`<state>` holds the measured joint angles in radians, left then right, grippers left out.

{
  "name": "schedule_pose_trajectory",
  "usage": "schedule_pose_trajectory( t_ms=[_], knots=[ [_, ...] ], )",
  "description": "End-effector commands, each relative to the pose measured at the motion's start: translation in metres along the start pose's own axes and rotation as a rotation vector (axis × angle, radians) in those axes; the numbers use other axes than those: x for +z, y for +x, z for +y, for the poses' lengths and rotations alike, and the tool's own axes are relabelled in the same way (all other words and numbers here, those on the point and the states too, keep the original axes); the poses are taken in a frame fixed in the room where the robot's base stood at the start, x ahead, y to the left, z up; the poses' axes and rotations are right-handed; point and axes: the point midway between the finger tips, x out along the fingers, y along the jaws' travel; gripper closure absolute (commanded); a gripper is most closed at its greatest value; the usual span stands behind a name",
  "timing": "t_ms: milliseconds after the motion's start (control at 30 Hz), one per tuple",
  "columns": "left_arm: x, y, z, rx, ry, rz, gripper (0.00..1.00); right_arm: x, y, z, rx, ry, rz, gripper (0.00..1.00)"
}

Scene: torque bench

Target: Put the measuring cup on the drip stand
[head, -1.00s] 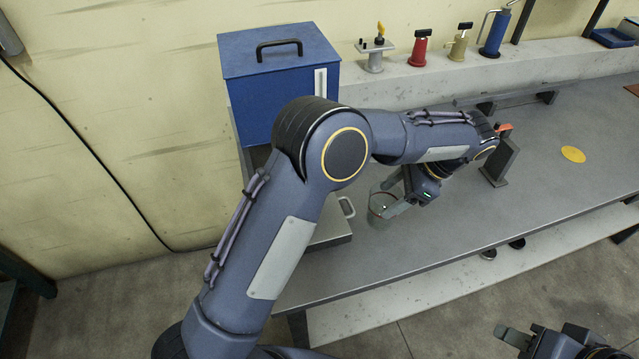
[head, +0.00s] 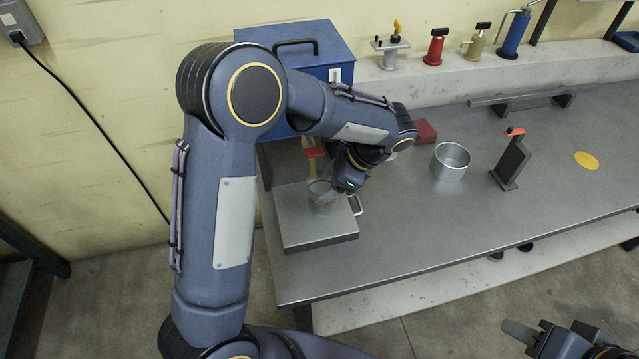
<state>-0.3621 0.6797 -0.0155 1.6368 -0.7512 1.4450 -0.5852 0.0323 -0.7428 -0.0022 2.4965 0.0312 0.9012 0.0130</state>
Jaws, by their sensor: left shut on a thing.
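The measuring cup (head: 323,196) is a small see-through cup, held upright by my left gripper (head: 322,182). My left gripper is shut on it, and the gripper body partly covers its right side. The cup is over a low, flat-topped grey metal block (head: 305,232) with a side handle, which I take to be the drip stand. I cannot tell whether the cup touches its top. My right gripper (head: 521,334) is at the bottom right, away from the bench; its finger opening is unclear.
A round metal pot (head: 451,165), a red block (head: 425,131) and a dark upright plate (head: 510,160) stand on the bench to the right. A blue box (head: 305,50) is behind my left arm. The bench's front right is clear (head: 450,230).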

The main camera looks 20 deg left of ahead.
Motion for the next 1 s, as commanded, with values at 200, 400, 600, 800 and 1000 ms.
schedule_pose_trajectory(
  t_ms=[200,400,600,800,1000],
  knots=[
    [0.010,0.020,0.001,0.002,0.003,-0.001,0.74,-0.003,-0.006,-0.003,0.000,0.000,0.000,0.64],
    [0.008,0.022,0.000,0.000,0.001,0.001,0.74,-0.003,-0.006,-0.003,0.000,0.000,0.000,0.64],
    [0.006,0.025,0.000,0.000,0.000,0.000,0.74,-0.002,-0.004,-0.002,0.000,0.000,0.000,0.64],
    [0.006,0.025,0.000,0.000,0.000,0.001,0.19,-0.002,-0.004,-0.002,0.000,0.000,0.000,0.64],
    [0.006,0.025,0.000,0.000,0.000,0.001,0.19,-0.002,-0.004,-0.002,0.000,0.000,0.000,0.64]
  ],
)
